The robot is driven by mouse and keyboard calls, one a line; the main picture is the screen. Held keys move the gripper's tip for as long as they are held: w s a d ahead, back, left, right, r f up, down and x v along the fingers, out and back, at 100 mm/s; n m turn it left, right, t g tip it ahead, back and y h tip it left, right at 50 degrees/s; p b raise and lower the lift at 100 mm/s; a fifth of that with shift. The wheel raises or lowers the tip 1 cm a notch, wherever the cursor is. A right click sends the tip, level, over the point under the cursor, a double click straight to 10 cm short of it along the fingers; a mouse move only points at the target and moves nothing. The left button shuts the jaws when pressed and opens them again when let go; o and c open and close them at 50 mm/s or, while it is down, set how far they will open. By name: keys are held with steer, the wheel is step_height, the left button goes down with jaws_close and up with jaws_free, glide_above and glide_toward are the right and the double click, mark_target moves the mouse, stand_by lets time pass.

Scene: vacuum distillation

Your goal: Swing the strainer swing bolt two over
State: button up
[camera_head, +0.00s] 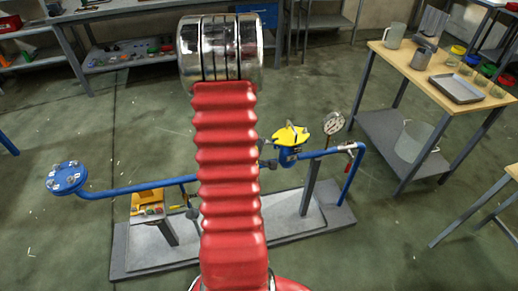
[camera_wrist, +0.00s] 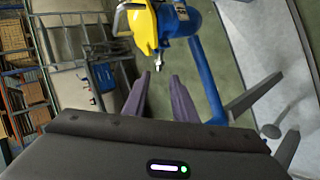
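The strainer has a blue body (camera_head: 287,156) and a yellow lid (camera_head: 291,135) and sits on the blue pipe line right of my arm in the head view. In the wrist view the yellow lid (camera_wrist: 146,28) is at the top centre, beside the blue body (camera_wrist: 178,18). A silver swing bolt (camera_wrist: 139,58) hangs below the lid, and another metal piece (camera_wrist: 122,14) shows at its left edge; I cannot tell which is bolt two. My gripper (camera_wrist: 161,76) is open and empty, its two dark fingers apart, below the lid. In the head view my arm hides it.
Blue pipe (camera_wrist: 208,82) runs close to the right finger. A gauge (camera_head: 334,123) and a red-handled valve (camera_head: 349,147) stand right of the strainer. A blue flange (camera_head: 66,178) is at left.

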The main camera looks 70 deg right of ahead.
steer(key=shift+a+r, duration=0.3)
steer(key=shift+a, duration=0.2)
steer(key=shift+w, duration=0.1)
